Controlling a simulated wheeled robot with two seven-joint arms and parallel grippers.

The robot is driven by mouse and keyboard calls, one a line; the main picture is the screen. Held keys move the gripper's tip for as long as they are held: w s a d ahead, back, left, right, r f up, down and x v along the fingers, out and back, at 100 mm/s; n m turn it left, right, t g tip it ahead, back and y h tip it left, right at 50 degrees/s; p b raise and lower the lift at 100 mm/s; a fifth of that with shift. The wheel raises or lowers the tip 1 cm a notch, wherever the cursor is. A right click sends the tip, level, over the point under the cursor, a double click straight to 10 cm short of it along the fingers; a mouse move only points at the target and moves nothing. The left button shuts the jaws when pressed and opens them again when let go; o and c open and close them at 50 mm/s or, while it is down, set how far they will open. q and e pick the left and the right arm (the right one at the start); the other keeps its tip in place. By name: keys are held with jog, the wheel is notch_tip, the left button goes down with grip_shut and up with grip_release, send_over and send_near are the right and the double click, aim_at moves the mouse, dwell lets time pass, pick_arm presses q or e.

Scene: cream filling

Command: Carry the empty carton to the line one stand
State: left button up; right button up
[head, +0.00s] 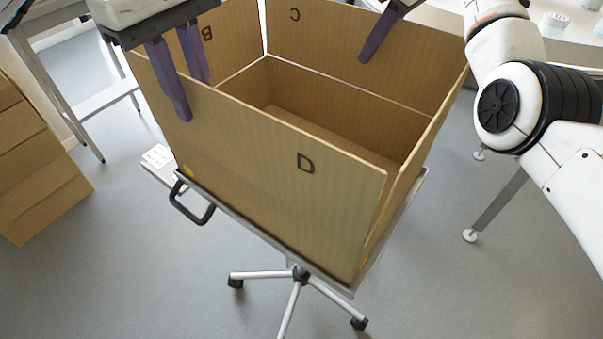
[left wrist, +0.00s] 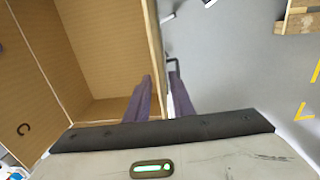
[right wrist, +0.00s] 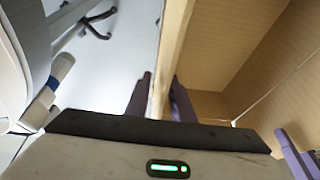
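The empty open cardboard carton (head: 290,165) sits on the top of a wheeled stand (head: 262,238) in the head view; letters B, C and D mark its walls. Its inside is bare. My left gripper (head: 190,100) has its purple fingers on both sides of the carton's left wall at the rim, one inside and one outside; in the left wrist view the fingers (left wrist: 160,85) close on the wall edge. My right gripper (right wrist: 162,85) likewise has its fingers on both sides of the opposite wall. In the head view only one right finger (head: 380,35) shows, inside the carton.
The stand has a black handle (head: 192,205) and a castored base (head: 297,280). Brown cartons (head: 35,165) are stacked on the left. A metal-framed table (head: 85,100) stands at upper left and a white table (head: 565,55) at upper right. The grey floor in front is clear.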

pick_arm(q)
notch_tip(320, 180, up, 7)
jog(key=shift+s+r, duration=0.1)
jog(key=shift+r, duration=0.05)
pick_arm(e)
jog(key=shift+r, duration=0.1)
pick_arm(q)
jog(key=shift+a, duration=0.1)
pick_arm(e)
jog(key=v, duration=1.2)
pick_arm(q)
jog(key=shift+s, duration=0.1)
pick_arm(e)
jog(key=shift+s+a, duration=0.1)
jog(key=shift+s, duration=0.05)
